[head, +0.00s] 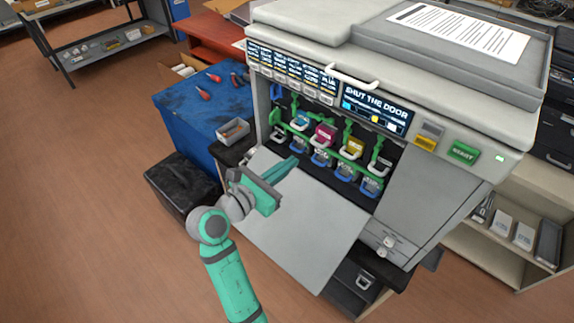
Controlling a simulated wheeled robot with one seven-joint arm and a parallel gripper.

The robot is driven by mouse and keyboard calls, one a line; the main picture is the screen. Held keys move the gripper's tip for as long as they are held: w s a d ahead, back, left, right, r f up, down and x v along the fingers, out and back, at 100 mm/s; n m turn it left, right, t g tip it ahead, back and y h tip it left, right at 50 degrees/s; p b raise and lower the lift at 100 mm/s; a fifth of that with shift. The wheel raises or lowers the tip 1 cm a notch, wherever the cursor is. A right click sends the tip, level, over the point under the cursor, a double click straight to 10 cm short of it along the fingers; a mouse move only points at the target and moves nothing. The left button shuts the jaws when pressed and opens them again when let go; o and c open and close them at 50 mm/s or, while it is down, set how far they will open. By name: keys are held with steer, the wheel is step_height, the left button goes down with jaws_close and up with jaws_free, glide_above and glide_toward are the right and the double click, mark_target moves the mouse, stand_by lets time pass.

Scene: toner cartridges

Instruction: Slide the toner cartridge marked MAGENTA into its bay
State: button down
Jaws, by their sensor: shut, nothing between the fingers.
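The magenta cartridge (323,135) sits in the upper row of bays inside the open printer, between a cyan one on its left and a yellow one on its right. Its front end faces out. Its depth in the bay is hard to tell from here. My gripper (294,163) is shut and empty, above the lowered front door and in front of the bays, apart from the magenta cartridge. The printer's display (375,107) reads "SHUT THE DOOR".
The pale front door (310,230) hangs open below my gripper. The cyan cartridge (300,121) and yellow cartridge (352,147) flank the magenta one; green levers and blue handles crowd the bays. A blue workbench (180,107) with tools and a grey tray (232,132) stand left.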

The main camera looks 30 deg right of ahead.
steer(key=x, duration=0.8)
steer(key=shift+n, duration=0.4)
steer(key=shift+d, duration=0.1)
steer(key=shift+d, duration=0.2)
steer(key=shift+x, duration=1.05)
steer(key=shift+a, duration=0.1)
steer(key=f+v, duration=0.1)
steer(key=v, duration=0.7)
steer(key=shift+a, duration=0.45)
steer(key=shift+s, duration=0.1)
